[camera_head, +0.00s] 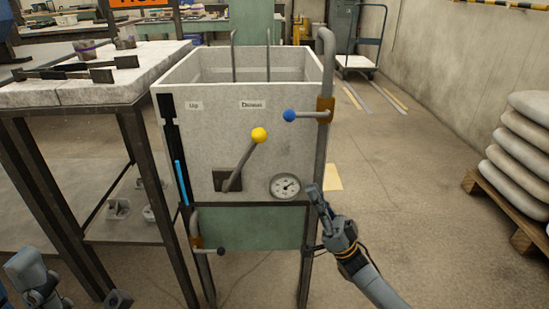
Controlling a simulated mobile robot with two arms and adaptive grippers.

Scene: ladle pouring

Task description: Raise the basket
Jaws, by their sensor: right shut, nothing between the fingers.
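A grey square tank (205,130) with an open top stands in the middle. Its front has a slot with a lever ending in a yellow knob (259,135); the lever leans up and right, below the right-hand label (252,104). Another label (194,105) is at the left. No basket can be clearly made out; bent metal rods (235,58) rise from inside the tank. My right gripper (314,189) is shut and empty, right of the round gauge and below the lever knob. My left gripper (32,276) is low at the left, apart from the tank; its fingers are unclear.
A blue-knobbed valve handle (289,115) sits on the pipe (326,70) at the tank's right. A round gauge (285,186) is on the front. A stone-topped table (60,92) stands left. Stacked sacks (522,140) lie on a pallet at right. The floor between is clear.

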